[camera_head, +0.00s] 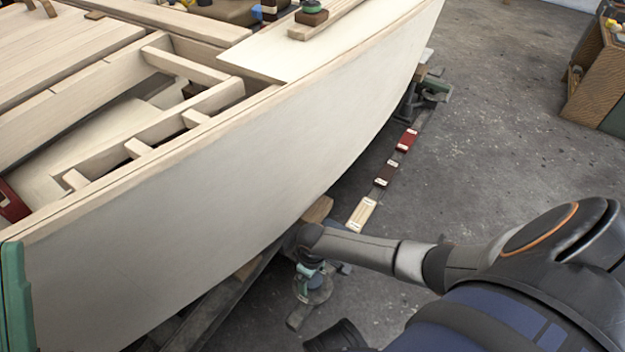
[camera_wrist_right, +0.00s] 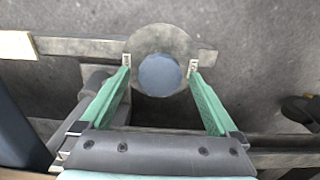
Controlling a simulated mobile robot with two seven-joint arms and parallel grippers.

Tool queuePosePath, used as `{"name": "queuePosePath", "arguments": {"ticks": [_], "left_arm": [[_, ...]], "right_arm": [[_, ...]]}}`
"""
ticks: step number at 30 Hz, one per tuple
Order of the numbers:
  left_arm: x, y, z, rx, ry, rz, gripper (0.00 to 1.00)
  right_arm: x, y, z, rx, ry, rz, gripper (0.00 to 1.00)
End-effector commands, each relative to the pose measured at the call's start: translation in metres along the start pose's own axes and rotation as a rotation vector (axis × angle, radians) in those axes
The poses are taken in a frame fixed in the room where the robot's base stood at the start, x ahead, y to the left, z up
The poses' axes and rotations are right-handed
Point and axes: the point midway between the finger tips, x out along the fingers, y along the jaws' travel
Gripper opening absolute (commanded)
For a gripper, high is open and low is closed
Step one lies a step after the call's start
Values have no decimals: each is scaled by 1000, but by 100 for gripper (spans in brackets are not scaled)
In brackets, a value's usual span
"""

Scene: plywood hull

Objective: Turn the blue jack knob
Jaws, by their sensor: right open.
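The blue jack knob (camera_wrist_right: 159,74) shows in the right wrist view as a round blue-grey disc above a wider round grey plate (camera_wrist_right: 150,36). My right gripper (camera_wrist_right: 160,65) is open, with one green finger on each side of the knob. Small gaps show between the fingertips and the knob; I cannot tell its height relative to them. In the head view my right gripper (camera_head: 309,268) points down beside the hull's lower edge, over the jack's stand. My left gripper is not in view.
The pale plywood hull (camera_head: 220,210) fills the left and centre. A wooden block (camera_head: 318,209) sits under its edge close to my right wrist. A strip with coloured blocks (camera_head: 385,173) lies along the floor. Open concrete floor (camera_head: 500,130) stretches right, with a wooden cabinet (camera_head: 598,85) beyond.

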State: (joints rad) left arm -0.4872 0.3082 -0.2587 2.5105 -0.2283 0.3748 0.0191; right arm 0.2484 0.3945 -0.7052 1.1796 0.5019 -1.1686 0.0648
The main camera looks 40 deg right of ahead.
Motion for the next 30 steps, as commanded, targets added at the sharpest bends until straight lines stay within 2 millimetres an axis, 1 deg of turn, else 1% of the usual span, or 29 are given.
{"name": "queuePosePath", "arguments": {"ticks": [3, 26, 30], "left_arm": [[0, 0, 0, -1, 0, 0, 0], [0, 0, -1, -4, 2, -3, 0], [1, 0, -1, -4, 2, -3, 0]], "right_arm": [[0, 0, 0, 0, 0, 0, 96], [0, 0, 0, 0, 0, 0, 10], [-1, 0, 0, 5, -1, 0, 10]]}}
